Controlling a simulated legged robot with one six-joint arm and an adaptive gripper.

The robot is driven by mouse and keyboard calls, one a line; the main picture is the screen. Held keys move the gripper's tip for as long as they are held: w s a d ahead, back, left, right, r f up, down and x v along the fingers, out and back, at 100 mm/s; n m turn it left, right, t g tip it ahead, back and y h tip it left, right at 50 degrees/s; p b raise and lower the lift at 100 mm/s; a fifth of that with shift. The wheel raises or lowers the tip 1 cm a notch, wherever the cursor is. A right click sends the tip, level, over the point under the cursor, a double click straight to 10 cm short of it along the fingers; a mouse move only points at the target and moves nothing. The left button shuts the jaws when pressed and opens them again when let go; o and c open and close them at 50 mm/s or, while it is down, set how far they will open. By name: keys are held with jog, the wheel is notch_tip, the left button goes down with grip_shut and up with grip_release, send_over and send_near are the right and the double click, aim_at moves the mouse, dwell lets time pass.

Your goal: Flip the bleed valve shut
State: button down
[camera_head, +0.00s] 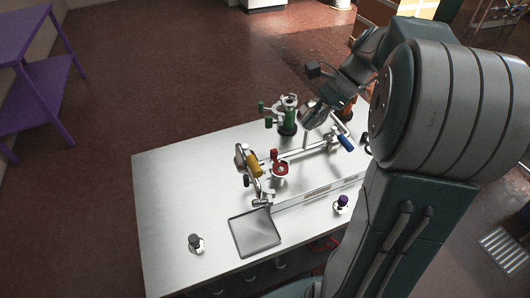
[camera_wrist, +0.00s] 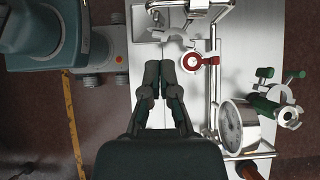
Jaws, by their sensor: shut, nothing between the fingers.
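Several coloured valve handles are on the bench, and I cannot tell for sure which is the bleed valve. A red handle (camera_head: 279,155) sits on a round fitting mid-bench; in the wrist view the red handle (camera_wrist: 201,61) is to the right of my fingertips, apart from them. A yellow handle (camera_head: 255,164) is left of it, a blue handle (camera_head: 346,143) right. A green-handled valve (camera_head: 288,121) stands behind; it also shows at the right of the wrist view (camera_wrist: 274,104). My gripper (camera_wrist: 160,68) is shut and empty above the bench. In the head view its fingers are hard to make out.
A round gauge (camera_wrist: 231,127) and metal pipes stand right of my gripper in the wrist view. On the steel bench (camera_head: 170,190) are a shallow tray (camera_head: 254,233), a black-knobbed fitting (camera_head: 196,243) and a purple-capped one (camera_head: 342,203). The bench's left part is mostly clear.

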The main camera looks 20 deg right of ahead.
aim_at(252, 163)
jog(key=a+r+x, duration=0.1)
jog(key=a+x, duration=0.1)
jog(key=x, duration=1.1)
jog(key=shift+r, duration=0.3)
